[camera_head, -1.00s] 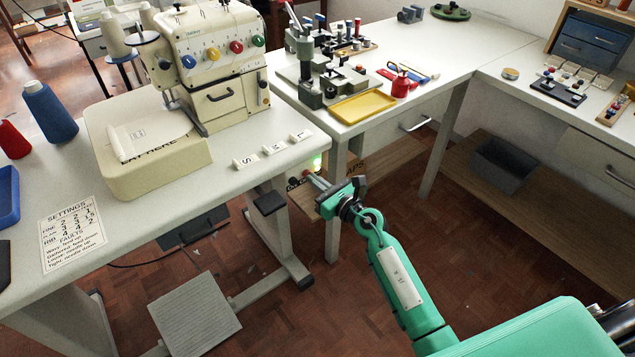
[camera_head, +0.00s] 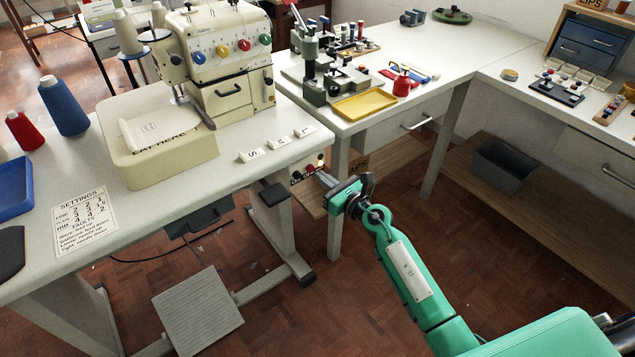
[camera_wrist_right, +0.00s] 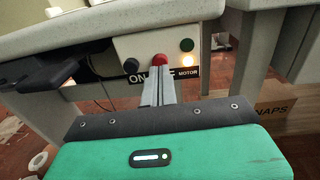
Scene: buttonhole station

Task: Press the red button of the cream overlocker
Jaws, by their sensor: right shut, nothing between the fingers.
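The cream overlocker (camera_head: 222,60) stands on the white table. Its switch box under the table's right edge shows in the right wrist view, with the red button (camera_wrist_right: 160,59) in the middle. A black knob (camera_wrist_right: 131,66) sits to its left, and a green button (camera_wrist_right: 187,45) above a glowing lamp (camera_wrist_right: 187,60) to its right. My right gripper (camera_head: 325,178) is shut and empty in front of the box. In the right wrist view its fingertips (camera_wrist_right: 160,75) overlap the lower edge of the red button; I cannot tell whether they touch. My left gripper is not in view.
The table edge (camera_wrist_right: 100,22) overhangs the box. A dark pad (camera_wrist_right: 60,72) hangs left of it, and a table leg (camera_wrist_right: 232,60) stands to the right. A box marked SNAPS (camera_wrist_right: 275,115) is on the lower shelf. Open floor (camera_head: 300,310) lies below my right arm.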

